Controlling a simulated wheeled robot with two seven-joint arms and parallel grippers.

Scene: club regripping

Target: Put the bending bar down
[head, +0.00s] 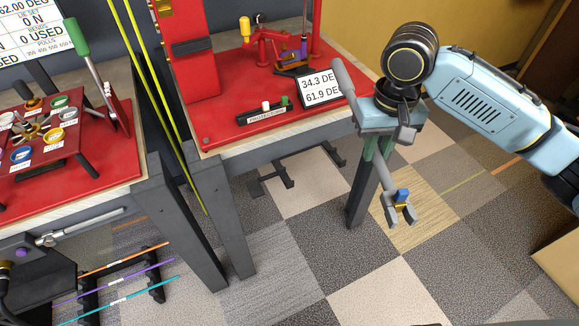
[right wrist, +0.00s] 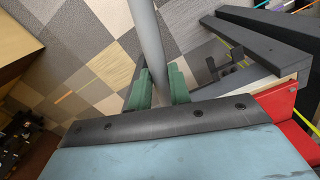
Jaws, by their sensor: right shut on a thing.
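The grey bending bar (head: 393,176) is in my right gripper (head: 378,148), held in the air beside the front right corner of the red-topped bench. Its plain upper end points up and left past the bench edge. Its lower end hangs over the floor and carries a forked head with blue and yellow parts. In the right wrist view the bar (right wrist: 148,40) passes between the green fingers of the right gripper (right wrist: 160,88), which are shut on it. My left gripper is not in view.
The red bench (head: 222,128) holds a readout sign (head: 320,90), a small block holder (head: 264,114) and a red clamp device (head: 275,42). A second red table (head: 100,165) with a rack stands left. Coloured shafts (head: 125,285) lie low at left. The carpet right of the bench is open.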

